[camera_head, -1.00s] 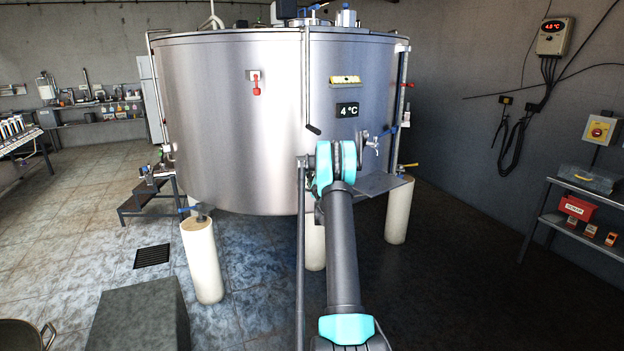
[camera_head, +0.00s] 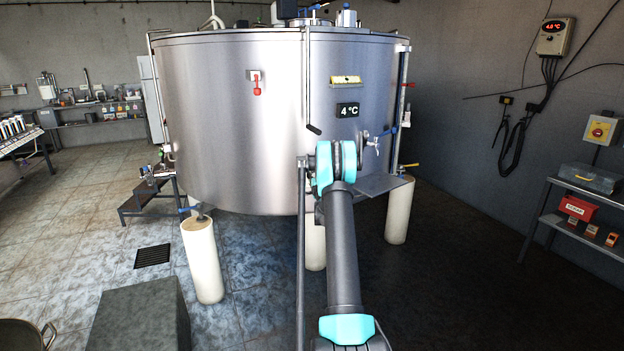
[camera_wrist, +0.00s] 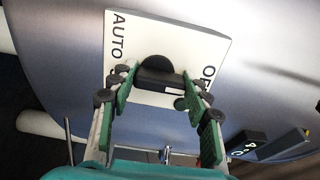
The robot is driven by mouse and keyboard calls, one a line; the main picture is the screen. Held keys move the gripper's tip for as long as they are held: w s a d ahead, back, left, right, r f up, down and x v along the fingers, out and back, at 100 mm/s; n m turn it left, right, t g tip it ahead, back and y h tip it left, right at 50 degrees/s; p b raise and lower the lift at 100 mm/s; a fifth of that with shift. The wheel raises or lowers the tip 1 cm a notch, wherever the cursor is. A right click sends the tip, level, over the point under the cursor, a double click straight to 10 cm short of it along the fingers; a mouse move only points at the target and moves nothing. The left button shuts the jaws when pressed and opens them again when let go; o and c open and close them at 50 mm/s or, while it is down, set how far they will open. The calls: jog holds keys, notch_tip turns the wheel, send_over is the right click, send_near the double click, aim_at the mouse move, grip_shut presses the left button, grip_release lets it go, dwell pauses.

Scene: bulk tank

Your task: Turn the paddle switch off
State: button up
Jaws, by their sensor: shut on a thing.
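The paddle switch (camera_wrist: 158,78) is a black bar on a round black base, on a white plate (camera_wrist: 183,38) fixed to the tank's steel wall. The plate reads AUTO at its left and OFF at its right, partly covered by a finger. A small pale mark shows near the bar's right end, on the side of OFF. My gripper (camera_wrist: 157,84), with green-padded fingers, is shut on the bar, one finger at each end. In the head view I cannot make out the switch or my fingers; my arm stands in front of that part of the tank.
The steel tank (camera_head: 225,130) stands on pale legs (camera_head: 203,262). A red-handled fitting (camera_head: 256,88) is further left. A shelf (camera_head: 575,232) stands at the right.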

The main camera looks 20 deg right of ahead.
jog(key=o, duration=1.2)
jog(key=shift+c, duration=0.2)
jog(key=s+a, duration=0.1)
jog(key=s, duration=1.1)
jog(key=shift+a, duration=0.4)
